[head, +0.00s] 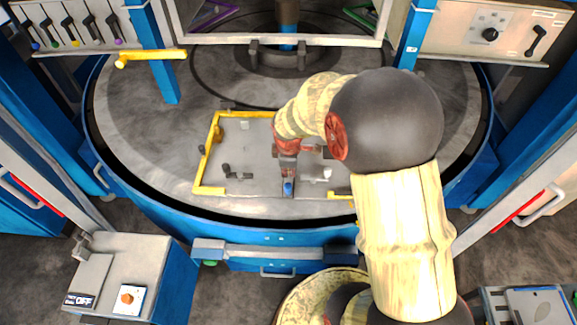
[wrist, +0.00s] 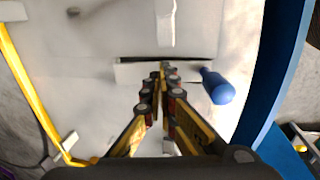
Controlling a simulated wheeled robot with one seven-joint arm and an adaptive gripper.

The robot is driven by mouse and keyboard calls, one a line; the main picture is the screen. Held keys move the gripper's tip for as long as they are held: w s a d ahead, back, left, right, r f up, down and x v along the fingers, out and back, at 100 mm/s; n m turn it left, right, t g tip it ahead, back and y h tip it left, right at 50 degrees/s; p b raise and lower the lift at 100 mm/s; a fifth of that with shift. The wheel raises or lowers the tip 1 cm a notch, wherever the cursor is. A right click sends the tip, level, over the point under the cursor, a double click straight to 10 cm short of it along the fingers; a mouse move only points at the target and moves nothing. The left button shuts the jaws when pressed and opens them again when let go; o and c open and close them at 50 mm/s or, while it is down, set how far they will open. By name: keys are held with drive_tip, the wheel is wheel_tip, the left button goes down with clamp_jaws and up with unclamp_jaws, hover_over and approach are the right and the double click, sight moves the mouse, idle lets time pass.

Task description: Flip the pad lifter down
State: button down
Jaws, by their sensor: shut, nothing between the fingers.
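A small lever with a blue handle, which looks like the pad lifter (head: 288,188), sits at the front edge of the grey plate inside the yellow frame. In the head view my gripper (head: 288,168) is partly hidden by my arm.
The yellow frame (head: 211,145) borders the plate. A dark lever (head: 235,173) and a pale block (head: 327,174) stand on it. The blue rim (wrist: 268,80) runs close to the right of the handle. A yellow handle (head: 150,57) sticks out at back left.

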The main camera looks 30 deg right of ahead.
sight(289, 181)
drive_tip(key=shift+w+f, duration=0.1)
drive_tip(key=shift+f, duration=0.35)
drive_tip(key=shift+d+f, duration=0.1)
drive_tip(key=shift+w+d+f, duration=0.15)
drive_tip(key=shift+w+f, duration=0.1)
drive_tip(key=shift+f, duration=0.1)
drive_tip(key=shift+r, duration=0.1)
drive_tip(key=shift+r, duration=0.2)
drive_tip(key=p+v, duration=0.3)
drive_tip(key=v, duration=1)
drive_tip(key=shift+w+d+r+p, duration=0.3)
drive_tip(key=shift+w+r, duration=0.05)
drive_tip(key=shift+w, duration=0.05)
